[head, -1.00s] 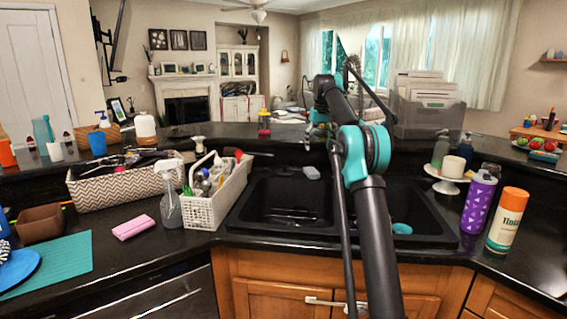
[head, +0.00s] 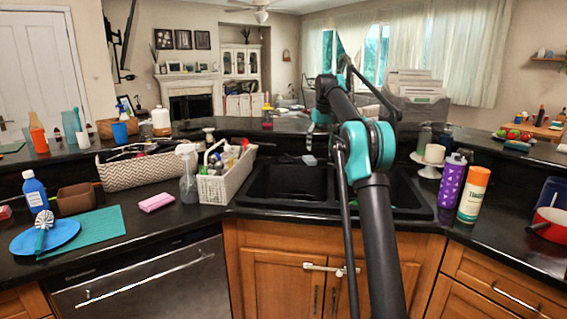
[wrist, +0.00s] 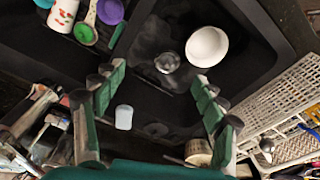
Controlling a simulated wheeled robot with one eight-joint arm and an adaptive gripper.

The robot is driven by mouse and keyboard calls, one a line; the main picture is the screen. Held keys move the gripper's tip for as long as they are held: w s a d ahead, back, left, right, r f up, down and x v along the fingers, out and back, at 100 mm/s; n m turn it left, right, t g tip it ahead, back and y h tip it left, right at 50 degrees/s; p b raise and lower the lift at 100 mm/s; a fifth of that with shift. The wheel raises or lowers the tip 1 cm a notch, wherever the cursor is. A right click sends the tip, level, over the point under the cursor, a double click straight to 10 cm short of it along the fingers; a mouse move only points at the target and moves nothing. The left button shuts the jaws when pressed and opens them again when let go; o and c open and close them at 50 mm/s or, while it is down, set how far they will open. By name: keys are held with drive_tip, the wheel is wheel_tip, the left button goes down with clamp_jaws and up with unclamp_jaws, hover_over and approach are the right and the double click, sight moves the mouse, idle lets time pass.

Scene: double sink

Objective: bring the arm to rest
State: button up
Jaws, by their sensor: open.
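My arm reaches up from the bottom of the head view, over the front of the black double sink (head: 285,205), and bends away at the teal joint. My gripper (wrist: 158,95) shows in the wrist view with its two green-padded fingers wide apart and nothing between them held. Below the fingers lies the dark sink, with a white bowl (wrist: 207,46) and a drain in it. A small pale block (wrist: 124,117) shows between the fingers, clear of both. In the head view the gripper is small and mostly hidden by the arm.
A white basket (head: 226,184) and spray bottle (head: 188,172) stand left of the sink. A purple bottle (head: 452,180) and an orange-capped can (head: 473,194) stand right of it. A red pan (head: 549,226) is at the far right. A raised ledge runs behind the sink.

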drive_tip(key=s+d+f+m+t, duration=0.1)
drive_tip(key=s+f, duration=0.8)
drive_tip(key=s, duration=0.8)
drive_tip(key=s+d+f+t, duration=0.1)
drive_tip(key=s+f, duration=0.9)
drive_tip(key=s, duration=0.7)
drive_tip(key=s+d+f+m, duration=0.1)
drive_tip(key=s+f, duration=0.8)
drive_tip(key=s, duration=0.9)
drive_tip(key=shift+d+f+m+t, duration=0.25)
drive_tip(key=shift+f+m+t, duration=0.05)
drive_tip(key=shift+f+t, duration=0.1)
drive_tip(key=shift+s, duration=0.1)
